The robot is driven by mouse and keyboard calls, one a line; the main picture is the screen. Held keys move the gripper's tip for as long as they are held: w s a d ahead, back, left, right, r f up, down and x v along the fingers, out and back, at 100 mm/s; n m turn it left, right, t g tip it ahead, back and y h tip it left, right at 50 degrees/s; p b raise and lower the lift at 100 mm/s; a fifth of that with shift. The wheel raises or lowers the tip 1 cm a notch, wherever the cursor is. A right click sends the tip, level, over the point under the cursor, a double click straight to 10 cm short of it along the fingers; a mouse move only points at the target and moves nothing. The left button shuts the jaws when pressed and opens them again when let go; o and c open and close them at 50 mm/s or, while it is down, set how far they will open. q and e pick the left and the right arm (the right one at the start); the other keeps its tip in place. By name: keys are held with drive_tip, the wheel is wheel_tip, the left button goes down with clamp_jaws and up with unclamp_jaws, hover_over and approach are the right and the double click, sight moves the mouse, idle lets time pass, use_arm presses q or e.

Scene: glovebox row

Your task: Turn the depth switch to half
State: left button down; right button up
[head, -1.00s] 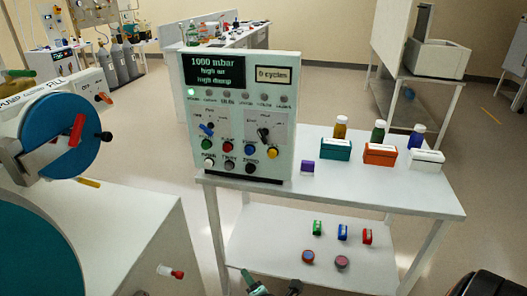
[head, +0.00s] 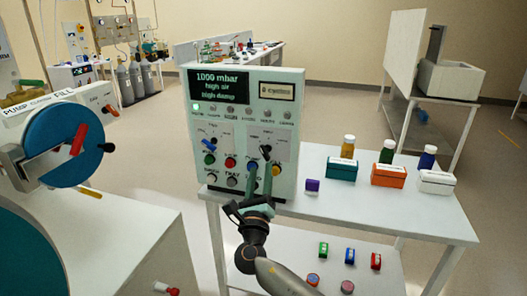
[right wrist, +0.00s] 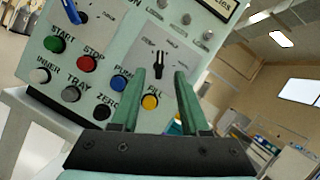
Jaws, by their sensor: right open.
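The control panel (head: 287,185) stands upright on a white table, with a display reading 1000 mbar. It carries two rotary switches: one with a blue handle (head: 209,144) on the left and one with a black handle (head: 266,150) on the right. Their small labels are too blurred to tell surely which is depth. The black switch (right wrist: 158,66) stands roughly upright in the right wrist view. My right gripper (head: 264,168) is open in front of the panel, below the black switch. In the right wrist view its fingers (right wrist: 160,78) stand apart, the switch between their tips, apparently untouched. My left gripper is out of view.
Buttons sit close below the switches, including a blue one (right wrist: 119,83) and a yellow one (right wrist: 150,102). A machine with a blue wheel (head: 62,145) is at the left.

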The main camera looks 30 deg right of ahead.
sight(263, 154)
drive_tip(key=x, duration=0.8)
clamp_jaws()
drive_tip(key=shift+f, duration=0.1)
idle(0.4)
